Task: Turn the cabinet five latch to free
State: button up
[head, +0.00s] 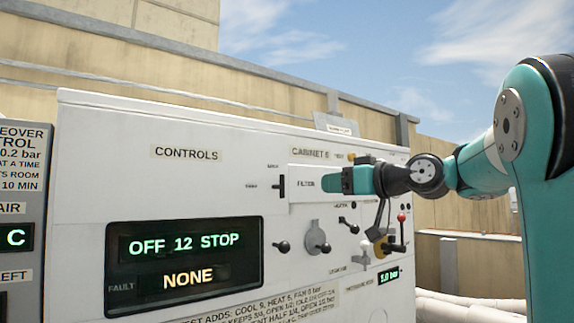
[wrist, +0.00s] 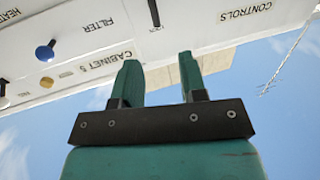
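The cabinet five latch (head: 281,186) is a small black handle standing upright on the white cabinet front, left of the FILTER panel (head: 306,184). One small label sits above it and another to its left; both are too small to read surely. In the wrist view the latch (wrist: 154,12) shows at the top edge, beyond the fingers. My gripper (head: 328,180) is in front of the FILTER panel, right of the latch and apart from it. In the wrist view its two teal fingers (wrist: 158,62) stand apart with nothing between them.
Several knobs and levers, including a grey round dial (head: 316,237) and a red-tipped lever (head: 402,230), stick out below my gripper. A display (head: 185,252) reads OFF 12 STOP and NONE. The cabinet front around the CONTROLS label (head: 187,154) is clear.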

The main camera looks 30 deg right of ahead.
aim_at(282, 184)
jog(key=p+x, duration=0.3)
jog(key=x, duration=0.2)
jog(key=p+x, duration=0.3)
jog(key=x, duration=0.3)
jog(key=d+r+p+x, duration=0.1)
jog(key=p+x, duration=0.2)
jog(key=x, duration=0.2)
jog(key=shift+w+r, duration=0.1)
jog(key=shift+w, duration=0.4)
jog(key=shift+c, duration=0.5)
grip_shut()
